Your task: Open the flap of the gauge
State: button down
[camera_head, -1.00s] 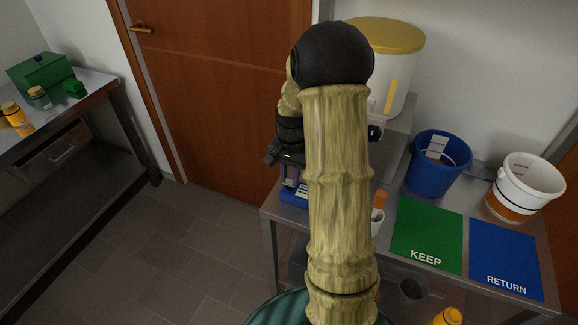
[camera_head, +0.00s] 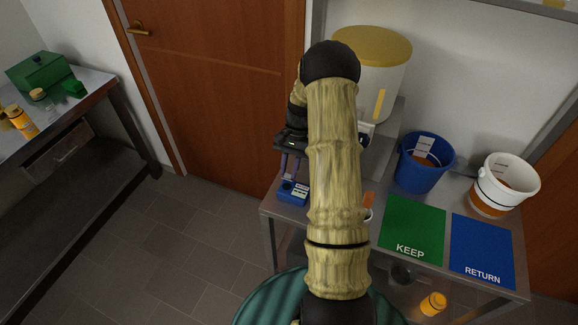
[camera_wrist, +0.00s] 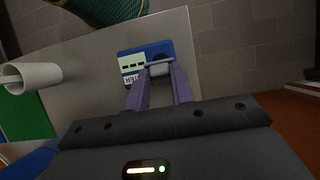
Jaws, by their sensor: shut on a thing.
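The gauge (camera_head: 294,195) is a small blue device with a pale label, on the left end of the steel bench. It also shows in the wrist view (camera_wrist: 130,55), with a grey bar-like part, seemingly its flap (camera_wrist: 160,69), across it. My gripper (camera_head: 289,178) points down at the gauge. In the wrist view its two purple fingers (camera_wrist: 161,76) are closed on the grey part. The fingertips partly hide the gauge, and how far the flap is raised is hard to tell.
The steel bench (camera_head: 375,210) also bears a green KEEP mat (camera_head: 412,225), a blue RETURN mat (camera_head: 482,245), a blue bucket (camera_head: 420,175), a white bucket (camera_head: 500,190) and a yellow-lidded tank (camera_head: 370,65). A white cup (camera_wrist: 30,76) stands near the gauge. Floor left is clear.

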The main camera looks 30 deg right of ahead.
dwell(0.3)
jog(key=c, duration=1.2)
grip_release()
jog(key=b+v, duration=0.2)
jog(key=v, duration=1.5)
jog(key=shift+w+d+r, duration=0.1)
jog(key=shift+w+r, duration=0.05)
